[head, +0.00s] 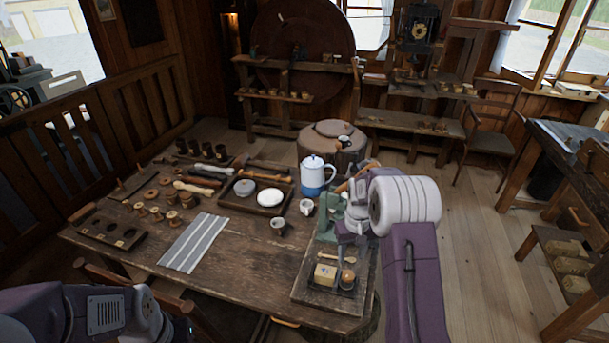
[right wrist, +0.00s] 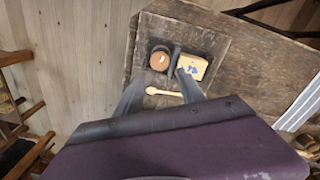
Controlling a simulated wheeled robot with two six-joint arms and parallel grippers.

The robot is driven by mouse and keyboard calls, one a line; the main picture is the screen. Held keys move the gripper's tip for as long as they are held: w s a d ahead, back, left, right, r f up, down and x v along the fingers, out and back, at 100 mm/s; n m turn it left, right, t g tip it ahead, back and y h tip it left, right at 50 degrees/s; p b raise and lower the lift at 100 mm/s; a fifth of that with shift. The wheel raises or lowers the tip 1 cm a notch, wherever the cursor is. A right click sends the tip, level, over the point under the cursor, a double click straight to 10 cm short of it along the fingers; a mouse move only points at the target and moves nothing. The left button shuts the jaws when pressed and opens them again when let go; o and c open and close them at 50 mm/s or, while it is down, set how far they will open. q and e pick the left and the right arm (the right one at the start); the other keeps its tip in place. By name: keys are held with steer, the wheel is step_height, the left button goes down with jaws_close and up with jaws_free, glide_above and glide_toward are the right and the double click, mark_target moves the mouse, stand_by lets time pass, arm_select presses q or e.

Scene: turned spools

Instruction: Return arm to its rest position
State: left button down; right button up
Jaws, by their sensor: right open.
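My right arm reaches over the right end of the wooden table (head: 250,262). Its gripper (head: 350,256) points down over a wooden board, partly hidden behind the wrist. In the right wrist view the two dark fingers (right wrist: 160,88) stand apart with nothing held between them. Beyond them lie a pale wooden spoon (right wrist: 164,92), a yellow block (right wrist: 194,67) and a round brown piece (right wrist: 160,59). My left arm shows at the lower left, short of the table; its gripper is out of view. Several turned wooden spools (head: 172,198) stand at the table's left.
A green device (head: 328,222) stands close beside my right wrist. A white and blue pot (head: 313,176), a cup (head: 278,224) and a tray with a white dish (head: 270,198) stand farther back. A striped cloth (head: 193,242) lies at the front. Open floor lies right of the table.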

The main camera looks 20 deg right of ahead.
steer(key=s+a+r+n+t, duration=0.1)
steer(key=s+a+r+n, duration=0.15)
steer(key=a+r, duration=0.5)
steer(key=s+a+f+m, duration=0.1)
steer(key=s, duration=0.7)
steer(key=s+a+f, duration=0.2)
steer(key=s, duration=0.6)
steer(key=shift+a+m, duration=0.15)
steer(key=shift+m, duration=0.2)
steer(key=shift+s, duration=0.2)
